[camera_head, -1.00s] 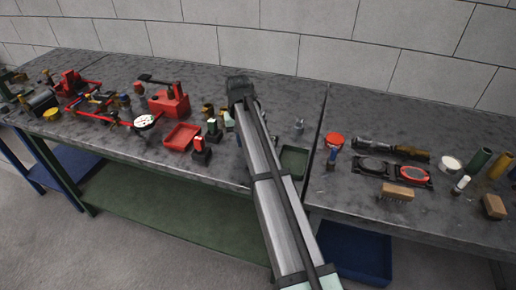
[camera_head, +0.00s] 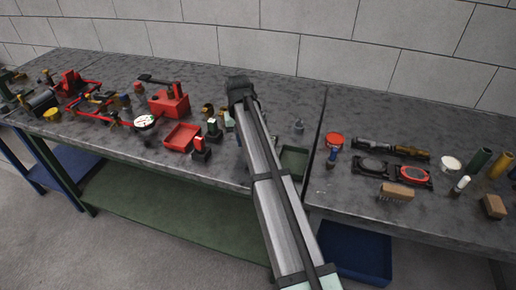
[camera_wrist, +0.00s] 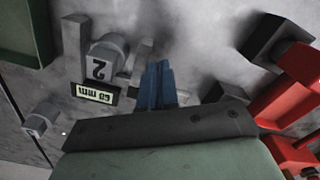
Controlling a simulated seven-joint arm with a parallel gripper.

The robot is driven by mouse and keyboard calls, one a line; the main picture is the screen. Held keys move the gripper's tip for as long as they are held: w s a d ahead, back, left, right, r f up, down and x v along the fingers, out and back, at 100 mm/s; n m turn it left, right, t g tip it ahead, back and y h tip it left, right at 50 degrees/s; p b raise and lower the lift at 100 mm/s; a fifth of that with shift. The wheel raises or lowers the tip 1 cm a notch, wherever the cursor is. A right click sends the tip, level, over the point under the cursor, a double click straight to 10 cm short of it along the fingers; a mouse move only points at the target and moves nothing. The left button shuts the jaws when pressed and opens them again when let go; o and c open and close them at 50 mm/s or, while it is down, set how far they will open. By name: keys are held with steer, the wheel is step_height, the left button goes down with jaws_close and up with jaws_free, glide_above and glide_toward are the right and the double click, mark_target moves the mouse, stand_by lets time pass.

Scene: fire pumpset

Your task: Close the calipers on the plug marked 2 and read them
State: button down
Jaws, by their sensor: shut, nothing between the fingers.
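In the wrist view, the grey plug marked 2 (camera_wrist: 103,62) sits between the two grey jaws of the calipers (camera_wrist: 74,42). One jaw is close to its left side, the other to its right; whether both touch it I cannot tell. The calipers' lit display (camera_wrist: 95,93) appears upside down, with digits and "mm"; I cannot read the digits surely. My gripper (camera_wrist: 158,70) has its blue fingers shut and empty, just right of the right jaw. In the head view my arm hides the plug and most of the calipers.
Another grey numbered plug (camera_wrist: 40,121) stands at lower left in the wrist view. Red parts (camera_wrist: 295,85) are close on the right. A dark green tray (camera_head: 294,161) lies right of my arm, and a red tray (camera_head: 181,137) left of it.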

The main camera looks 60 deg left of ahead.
steer(key=shift+f, duration=1.3)
steer(key=shift+w+d, duration=0.95)
steer(key=shift+d, duration=0.05)
stand_by(1.2)
steer(key=shift+s+a, duration=0.15)
steer(key=shift+s+a, duration=0.35)
steer(key=shift+a, duration=0.05)
step_height(320, 180, up, 7)
stand_by(1.0)
stand_by(0.5)
